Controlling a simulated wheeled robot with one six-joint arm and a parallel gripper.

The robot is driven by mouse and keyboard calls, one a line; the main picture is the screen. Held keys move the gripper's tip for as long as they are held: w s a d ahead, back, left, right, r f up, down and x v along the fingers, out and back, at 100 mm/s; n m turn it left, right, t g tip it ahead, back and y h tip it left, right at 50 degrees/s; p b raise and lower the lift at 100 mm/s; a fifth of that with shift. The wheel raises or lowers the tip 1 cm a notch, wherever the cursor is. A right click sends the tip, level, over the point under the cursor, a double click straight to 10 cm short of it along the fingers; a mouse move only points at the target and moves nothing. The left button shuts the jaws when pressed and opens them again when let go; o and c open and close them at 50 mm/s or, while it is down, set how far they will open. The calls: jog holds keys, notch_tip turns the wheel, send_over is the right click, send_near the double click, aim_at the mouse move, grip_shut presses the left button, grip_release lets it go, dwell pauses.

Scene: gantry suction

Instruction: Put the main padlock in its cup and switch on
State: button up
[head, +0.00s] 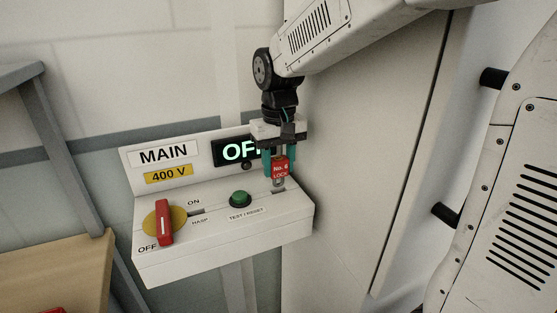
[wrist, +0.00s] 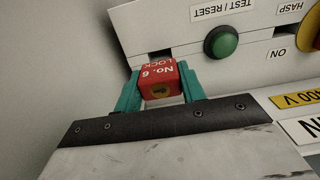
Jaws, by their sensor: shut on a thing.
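My gripper (head: 280,163) has its teal fingers shut on a red padlock (head: 281,170) marked "No. 6 LOCK". The padlock hangs upright over the right end of the MAIN panel (head: 220,240), its metal shackle pointing down at a small dark slot. The wrist view shows the padlock (wrist: 160,83) between the fingers, with its keyhole facing the camera. I cannot tell whether the shackle touches the panel. The red switch handle (head: 165,222) on its yellow disc points towards OFF. The display (head: 235,151) reads "OF", its right part hidden by my gripper. I cannot make out a cup.
A green TEST/RESET button (head: 240,198) and a slot marked HASP (head: 196,211) lie left of the padlock. A wooden table (head: 60,268) with a partly cut-off red thing (head: 52,310) is at lower left. A white cabinet wall (head: 350,170) stands close on the right.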

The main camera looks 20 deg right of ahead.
aim_at(279, 178)
jog(key=shift+f, duration=2)
jog(key=o, duration=1.1)
jog(key=shift+o, duration=0.2)
notch_tip(279, 178, up, 8)
jog(key=shift+f, duration=0.15)
jog(key=shift+a, duration=0.1)
jog(key=c, duration=0.4)
